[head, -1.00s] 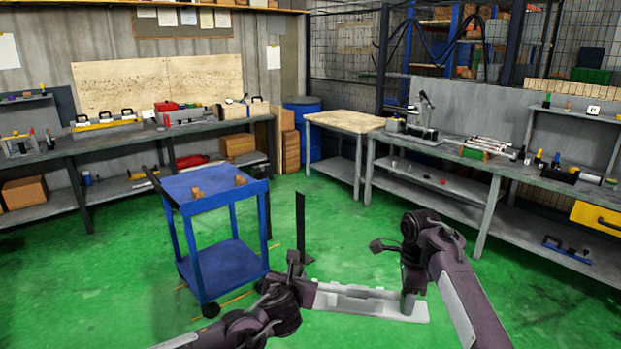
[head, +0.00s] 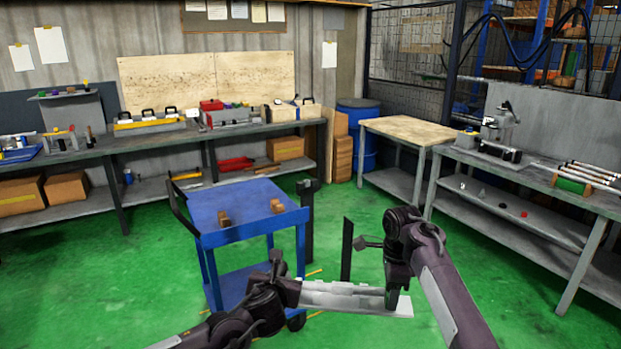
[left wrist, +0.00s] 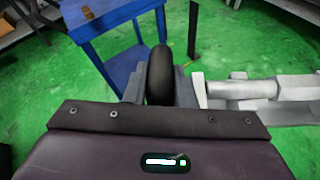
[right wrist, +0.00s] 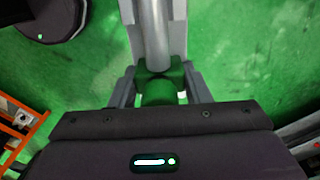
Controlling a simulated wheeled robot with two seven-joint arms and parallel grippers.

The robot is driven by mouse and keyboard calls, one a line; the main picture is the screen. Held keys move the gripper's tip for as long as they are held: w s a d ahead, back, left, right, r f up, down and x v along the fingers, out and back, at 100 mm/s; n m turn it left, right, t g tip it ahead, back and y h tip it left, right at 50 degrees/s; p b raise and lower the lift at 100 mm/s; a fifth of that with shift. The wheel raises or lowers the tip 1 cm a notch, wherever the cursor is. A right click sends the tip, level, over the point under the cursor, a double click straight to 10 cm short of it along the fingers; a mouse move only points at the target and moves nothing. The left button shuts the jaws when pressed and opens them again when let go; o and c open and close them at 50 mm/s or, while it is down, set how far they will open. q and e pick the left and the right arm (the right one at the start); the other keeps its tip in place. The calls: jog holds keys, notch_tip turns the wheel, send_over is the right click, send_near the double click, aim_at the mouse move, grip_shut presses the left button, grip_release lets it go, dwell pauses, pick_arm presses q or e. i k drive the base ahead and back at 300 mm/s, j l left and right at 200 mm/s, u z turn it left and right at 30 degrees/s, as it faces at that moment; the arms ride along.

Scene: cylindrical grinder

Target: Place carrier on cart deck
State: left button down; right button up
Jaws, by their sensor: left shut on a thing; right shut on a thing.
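The carrier (head: 342,297) is a long pale grey tray held level between my two grippers, low in front of me. My left gripper (head: 283,284) is shut at its left end; the left wrist view shows a rounded black handle (left wrist: 160,75) between the fingers. My right gripper (head: 398,294) is shut at its right end; the right wrist view shows a green part (right wrist: 160,85) between the fingers, with a grey cylinder (right wrist: 154,30) beyond. The blue cart deck (head: 245,193) is ahead and left of the carrier, bearing two brown blocks (head: 223,218) (head: 277,205). The carrier is apart from it.
A grey workbench (head: 160,140) with tools runs along the back wall. A wood-topped table (head: 410,130) and another bench (head: 540,180) stand at right. A dark post (head: 347,248) stands just beyond the carrier.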

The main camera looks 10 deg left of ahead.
aim_at(237, 198)
jog(key=i+u, duration=0.3)
jog(key=i, duration=0.95)
jog(key=i+l, duration=0.1)
jog(key=i, duration=1.1)
jog(key=i+u, duration=0.25)
jog(key=i, duration=0.15)
jog(key=i+l+u, duration=0.15)
jog(key=i+u, duration=0.25)
jog(key=u, duration=0.25)
